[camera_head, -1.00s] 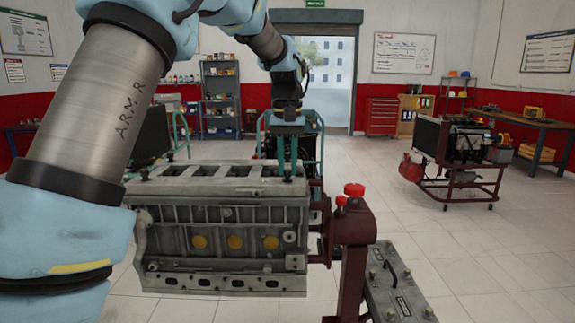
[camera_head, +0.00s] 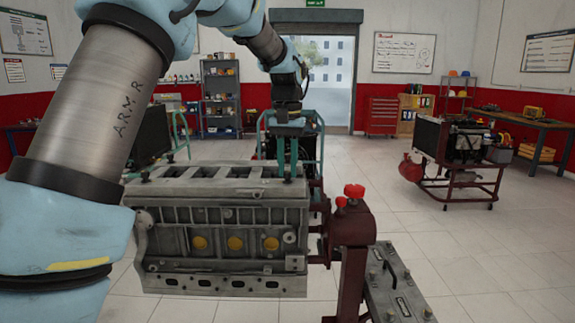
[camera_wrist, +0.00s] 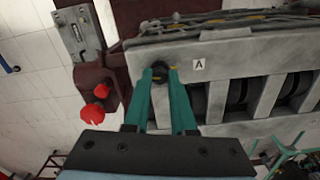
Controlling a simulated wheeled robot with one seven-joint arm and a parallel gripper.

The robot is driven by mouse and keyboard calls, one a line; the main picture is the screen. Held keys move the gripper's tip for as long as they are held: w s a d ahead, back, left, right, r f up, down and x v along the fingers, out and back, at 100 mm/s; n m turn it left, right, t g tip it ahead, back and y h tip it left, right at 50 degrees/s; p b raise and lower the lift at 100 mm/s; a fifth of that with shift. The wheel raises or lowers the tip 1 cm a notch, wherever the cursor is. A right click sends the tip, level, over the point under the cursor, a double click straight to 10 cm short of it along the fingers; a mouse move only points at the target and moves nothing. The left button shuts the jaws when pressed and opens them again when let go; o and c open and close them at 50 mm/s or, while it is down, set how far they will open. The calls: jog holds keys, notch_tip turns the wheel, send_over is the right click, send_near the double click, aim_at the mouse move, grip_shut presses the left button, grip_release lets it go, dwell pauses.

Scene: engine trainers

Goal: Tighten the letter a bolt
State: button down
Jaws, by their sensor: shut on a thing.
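The engine block (camera_head: 215,225) hangs on a dark red stand in the head view, its top deck showing a row of cylinder openings. In the wrist view, a label with the letter A (camera_wrist: 199,65) is stuck on the deck. The dark letter a bolt (camera_wrist: 160,72) sits at the deck's corner, just left of the label. My gripper (camera_wrist: 161,78) has long teal fingers pointing down, shut on this bolt. In the head view my gripper (camera_head: 288,172) is over the block's far right corner, where the fingers hide the bolt.
The red-knobbed stand (camera_head: 353,230) is close to the right of the block. A grey plate with a handle (camera_head: 393,285) lies lower right. Another engine on a trolley (camera_head: 465,150) is farther right. Open tiled floor lies between.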

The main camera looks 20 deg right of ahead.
jog(key=m+p, duration=0.1)
jog(key=m, duration=0.3)
jog(key=shift+r, duration=0.1)
jog(key=m+p, duration=0.1)
jog(key=m, duration=0.4)
jog(key=m+p, duration=0.1)
jog(key=m, duration=0.3)
jog(key=shift+m, duration=0.3)
jog(key=m+p, duration=0.1)
jog(key=m, duration=0.2)
jog(key=shift+m, duration=0.3)
jog(key=m, duration=0.4)
jog(key=shift+m, duration=0.3)
jog(key=m, duration=0.3)
jog(key=shift+m, duration=0.3)
jog(key=m, duration=0.4)
jog(key=shift+m, duration=1.9)
